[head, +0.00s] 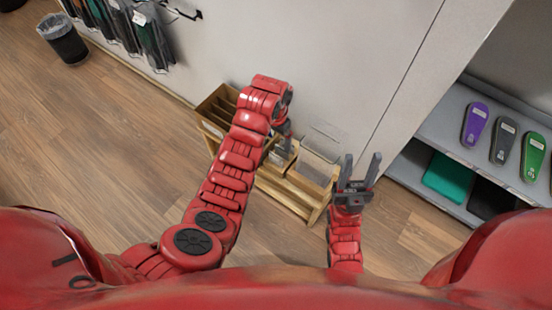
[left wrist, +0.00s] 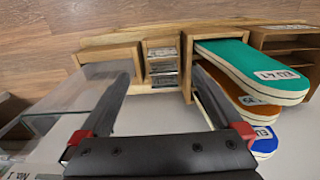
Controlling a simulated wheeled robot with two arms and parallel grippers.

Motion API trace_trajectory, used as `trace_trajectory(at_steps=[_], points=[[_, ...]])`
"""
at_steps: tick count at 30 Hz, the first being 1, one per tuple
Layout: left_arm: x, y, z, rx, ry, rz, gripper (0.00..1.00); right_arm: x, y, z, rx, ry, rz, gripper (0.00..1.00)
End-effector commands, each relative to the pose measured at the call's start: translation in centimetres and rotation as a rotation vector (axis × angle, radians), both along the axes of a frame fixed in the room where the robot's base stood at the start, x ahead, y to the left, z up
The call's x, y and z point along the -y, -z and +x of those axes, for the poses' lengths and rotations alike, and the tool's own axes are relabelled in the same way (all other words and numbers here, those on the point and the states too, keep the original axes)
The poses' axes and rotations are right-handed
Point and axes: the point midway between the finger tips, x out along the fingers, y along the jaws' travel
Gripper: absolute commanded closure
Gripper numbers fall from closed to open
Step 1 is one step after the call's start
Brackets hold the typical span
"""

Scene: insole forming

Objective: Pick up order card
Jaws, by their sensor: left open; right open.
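A wooden organizer (head: 302,200) stands against the wall in the head view. In the left wrist view, a small wooden compartment (left wrist: 160,43) holds a stack of flat pieces with pale edges (left wrist: 163,67), perhaps the order cards; I cannot read them. My left gripper (head: 283,133) is over the organizer, largely hidden by its own arm. In the left wrist view its two dark fingers (left wrist: 161,80) are spread to either side of the stack, with nothing gripped. My right gripper (head: 361,162) is open and empty, fingers pointing up, right of the organizer.
Teal (left wrist: 255,70), orange and blue labelled insoles stick out of a bin beside the left gripper's right finger. A clear-sided box (left wrist: 70,92) lies to its left. Shelves with insoles (head: 476,124) stand at the right. A trash bin (head: 65,40) is far left. The floor at left is clear.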

Motion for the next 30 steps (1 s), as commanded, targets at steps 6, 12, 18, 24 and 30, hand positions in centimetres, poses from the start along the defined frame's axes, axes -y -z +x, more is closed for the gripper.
trace_trajectory(at_steps=[6,12,18,24,30], points=[[-0.1,5.2,-0.1,-0.006,-0.001,0.003,0.00,0.0,0.3,0.0,0.001,0.000,0.000,0.50],[-0.1,8.3,0.0,-0.002,-0.001,0.002,0.00,0.0,0.6,0.0,0.001,0.000,0.000,0.50],[0.0,9.4,0.1,0.003,-0.001,0.000,0.00,0.0,0.7,0.0,0.001,0.000,0.000,0.50],[0.1,10.3,0.3,-0.001,-0.001,-0.001,0.00,0.0,1.0,0.0,0.001,0.000,0.000,0.50],[0.2,12.1,0.7,-0.002,-0.002,-0.001,0.00,0.0,1.9,0.0,0.001,0.000,0.000,0.50]])
